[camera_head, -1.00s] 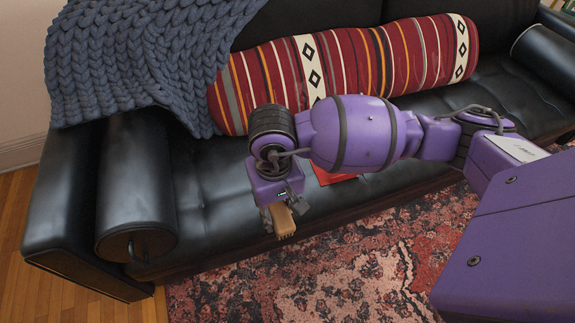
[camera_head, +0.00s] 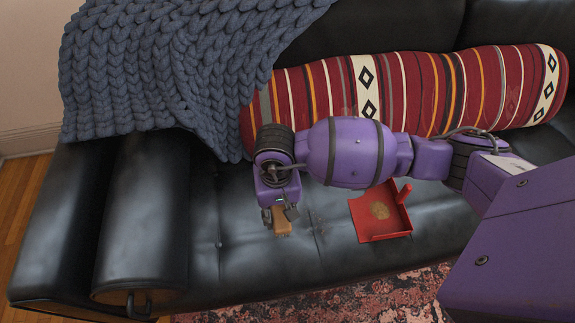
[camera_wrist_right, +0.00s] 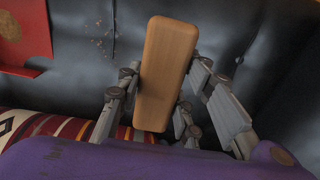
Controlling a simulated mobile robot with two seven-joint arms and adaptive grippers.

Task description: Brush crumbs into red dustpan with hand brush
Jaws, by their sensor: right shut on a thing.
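The red dustpan (camera_head: 367,227) lies on the black sofa seat, its handle pointing up and back, with a tan patch of crumbs (camera_head: 380,211) in it. It also shows at the upper left of the right wrist view (camera_wrist_right: 18,56). My right gripper (camera_head: 280,214) is shut on the wooden hand brush (camera_head: 283,224), left of the dustpan and apart from it. The brush back fills the middle of the right wrist view (camera_wrist_right: 166,68); its bristles are hidden there. A few small crumbs (camera_wrist_right: 104,36) lie on the seat between brush and dustpan. My left gripper is not in view.
A striped red bolster (camera_head: 400,95) lies along the sofa back behind my arm. A blue knitted blanket (camera_head: 170,75) drapes over the left back corner. The sofa's left armrest (camera_head: 145,220) bounds the seat. A patterned rug (camera_head: 330,300) lies in front.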

